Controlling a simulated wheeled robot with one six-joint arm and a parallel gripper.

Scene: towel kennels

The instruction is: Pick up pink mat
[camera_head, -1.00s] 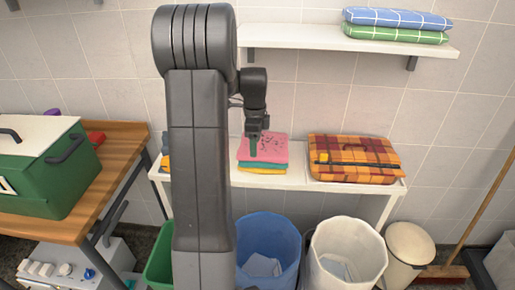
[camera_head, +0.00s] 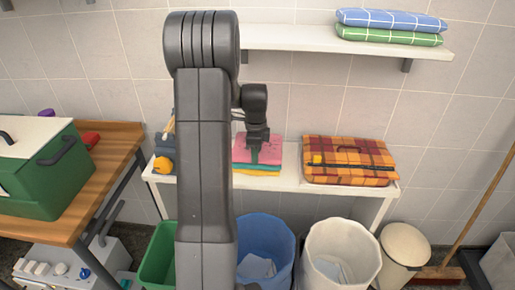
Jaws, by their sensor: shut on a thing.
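The pink mat (camera_head: 270,151) is the top layer of a folded stack on the white shelf table, with green and yellow layers below it. My gripper (camera_head: 255,157) points down at the pink mat near the middle of the stack and is shut on it. The fingertips are small and dark here, and my arm hides the left part of the shelf table. The pink mat still lies against the layers under it.
An orange plaid bundle (camera_head: 348,160) lies right of the stack on the white shelf table (camera_head: 294,184). A wall shelf (camera_head: 300,38) above holds blue and green folded cloths (camera_head: 395,20). Blue (camera_head: 266,228) and white (camera_head: 342,238) bins stand below. A green box (camera_head: 45,165) sits left.

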